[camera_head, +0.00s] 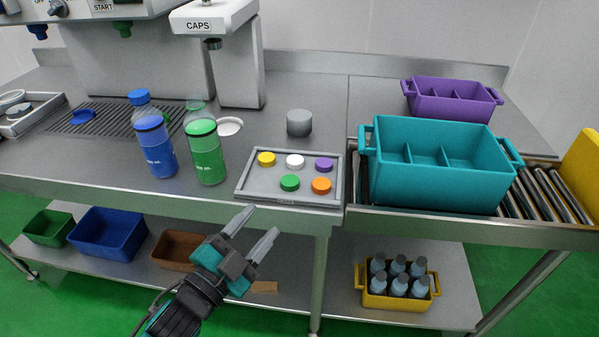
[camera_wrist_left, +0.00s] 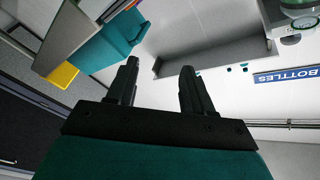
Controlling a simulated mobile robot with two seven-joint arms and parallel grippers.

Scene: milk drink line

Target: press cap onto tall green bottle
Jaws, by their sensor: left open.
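The tall green bottle (camera_head: 208,157) stands upright on the steel counter, right of a blue bottle (camera_head: 158,150) that wears a blue cap (camera_head: 139,97). The green bottle's clear neck (camera_head: 195,106) shows no coloured cap. A green cap (camera_head: 289,183) lies in the front row of a grey cap tray (camera_head: 245,185), among yellow, white, purple and orange caps. My left gripper (camera_head: 255,229) is open and empty, in front of the counter edge and below the tray in the picture. Its two spread fingers show in the left wrist view (camera_wrist_left: 158,75). My right gripper is out of view.
A teal crate (camera_head: 430,185) stands on rollers at the right, with a purple crate (camera_head: 450,107) behind. A grey cylinder (camera_head: 299,122) and a white dish (camera_head: 229,126) are behind the tray. The CAPS dispenser (camera_head: 240,70) stands at the back. Bins sit on the lower shelf.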

